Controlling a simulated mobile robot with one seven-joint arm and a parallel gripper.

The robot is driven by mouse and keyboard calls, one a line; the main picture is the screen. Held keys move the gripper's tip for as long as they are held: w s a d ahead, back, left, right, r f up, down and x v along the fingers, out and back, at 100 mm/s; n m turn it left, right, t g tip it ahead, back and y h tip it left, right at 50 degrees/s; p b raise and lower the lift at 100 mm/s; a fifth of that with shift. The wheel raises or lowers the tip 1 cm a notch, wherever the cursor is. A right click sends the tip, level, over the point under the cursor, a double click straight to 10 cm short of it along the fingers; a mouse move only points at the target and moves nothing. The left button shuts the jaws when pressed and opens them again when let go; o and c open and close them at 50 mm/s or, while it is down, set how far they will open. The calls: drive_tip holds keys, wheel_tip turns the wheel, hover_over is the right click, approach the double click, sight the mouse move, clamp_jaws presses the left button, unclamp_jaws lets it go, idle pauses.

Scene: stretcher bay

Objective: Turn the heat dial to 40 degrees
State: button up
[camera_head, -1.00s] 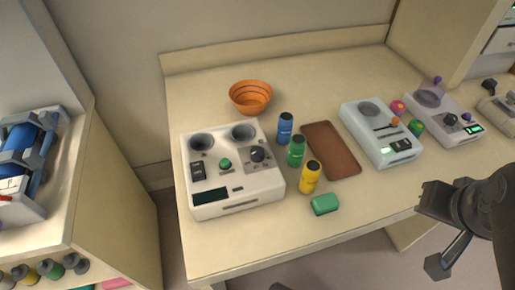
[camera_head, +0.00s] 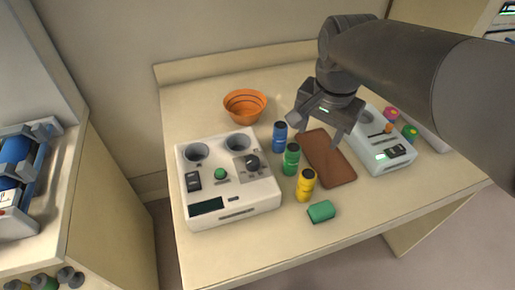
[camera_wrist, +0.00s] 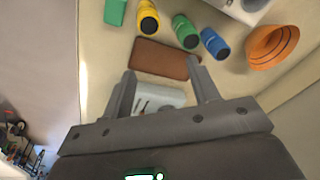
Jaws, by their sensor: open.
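A white device (camera_head: 230,205) with two round wells stands at the left of the table. A black dial (camera_head: 252,162) sits on a grey plate on its top right, with a green button (camera_head: 220,174) beside it. I cannot read the dial's markings or setting. My gripper (camera_head: 315,132) is open and empty above the brown mat (camera_head: 338,172), to the right of the dial and apart from it. In the wrist view its two fingers (camera_wrist: 161,70) stand wide apart, and only a corner of the white device (camera_wrist: 243,8) shows.
Blue (camera_head: 280,137), green (camera_head: 291,158) and yellow (camera_head: 305,185) bottles stand between the device and the mat. An orange bowl (camera_head: 245,104) is behind the device. A green block (camera_head: 321,211) lies near the front edge. A pale device (camera_head: 375,155) stands right of the mat.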

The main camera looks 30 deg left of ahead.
drive_tip(key=g, duration=0.2)
hover_over(252, 160)
wheel_tip(252, 160, down, 2)
drive_tip(key=shift+m, duration=0.3)
wheel_tip(252, 160, down, 11)
drive_tip(key=shift+d+f, duration=0.1)
drive_tip(key=shift+f, duration=0.05)
drive_tip(key=shift+c, duration=0.4)
drive_tip(key=c, duration=0.9)
